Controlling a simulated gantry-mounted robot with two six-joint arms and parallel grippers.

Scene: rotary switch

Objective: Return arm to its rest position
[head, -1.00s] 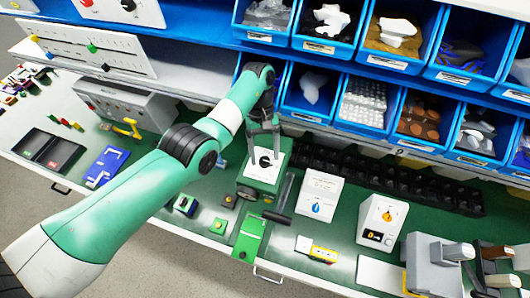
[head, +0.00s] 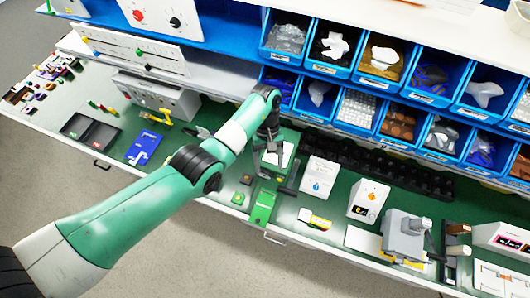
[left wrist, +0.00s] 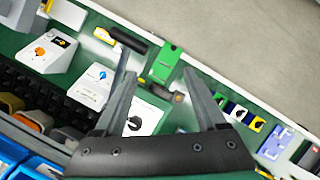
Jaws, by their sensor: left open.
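The rotary switch box, with a white face and black knob, shows on the bench in the head view (head: 287,154), partly hidden by my gripper. In the left wrist view the switch (left wrist: 141,115) lies between and beyond my fingers, its black knob (left wrist: 134,124) in sight. My left gripper (head: 268,151) is open above the switch and holds nothing. Its two spread fingers also show in the left wrist view (left wrist: 159,76), apart from the knob as far as I can tell. My right gripper is in neither view.
White boxes with a blue knob (head: 318,178) and an orange knob (head: 368,199) stand right of the switch. A green block (head: 263,207) lies in front. Blue bins (head: 365,88) rise behind. A black rack (head: 400,171) runs along the bench.

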